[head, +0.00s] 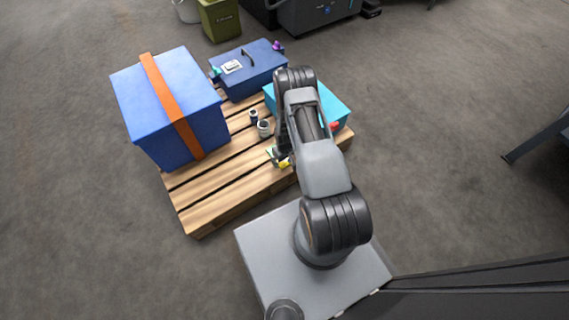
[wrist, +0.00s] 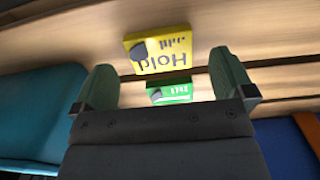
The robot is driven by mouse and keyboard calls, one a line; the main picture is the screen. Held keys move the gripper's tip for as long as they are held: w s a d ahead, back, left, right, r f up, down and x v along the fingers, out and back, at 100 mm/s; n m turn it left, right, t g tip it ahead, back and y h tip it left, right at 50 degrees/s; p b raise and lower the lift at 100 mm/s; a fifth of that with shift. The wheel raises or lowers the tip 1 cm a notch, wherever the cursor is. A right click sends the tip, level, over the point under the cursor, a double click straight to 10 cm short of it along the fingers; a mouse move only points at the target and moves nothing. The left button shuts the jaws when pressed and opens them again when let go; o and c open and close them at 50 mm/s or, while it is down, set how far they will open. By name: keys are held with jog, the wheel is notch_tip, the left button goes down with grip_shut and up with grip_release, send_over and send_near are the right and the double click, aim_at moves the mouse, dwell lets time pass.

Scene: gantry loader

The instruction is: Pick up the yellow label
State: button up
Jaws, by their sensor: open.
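The yellow label (wrist: 158,50) carries the word "Hold" and lies on the wooden pallet, just beyond my open fingertips in the wrist view. In the head view a small bit of the yellow label (head: 285,163) shows beside my arm's end. My gripper (wrist: 165,88) is open, with one finger on each side of the space below the label. A green label (wrist: 169,93) with small print lies between the fingers, nearer to the palm. My gripper is mostly hidden behind my arm in the head view, near the pallet's front edge.
The pallet (head: 212,194) holds a blue box with an orange strap (head: 148,110), a dark blue case (head: 262,72), a teal box (head: 335,106) partly behind my arm, and two small cylinders (head: 263,128). Bare slats show at the front left.

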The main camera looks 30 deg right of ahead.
aim_at(285, 162)
notch_tip(285, 162, down, 3)
jog(key=shift+f+b, duration=0.1)
jog(key=shift+b, duration=0.35)
jog(key=c, duration=0.9)
jog(key=shift+r, duration=0.2)
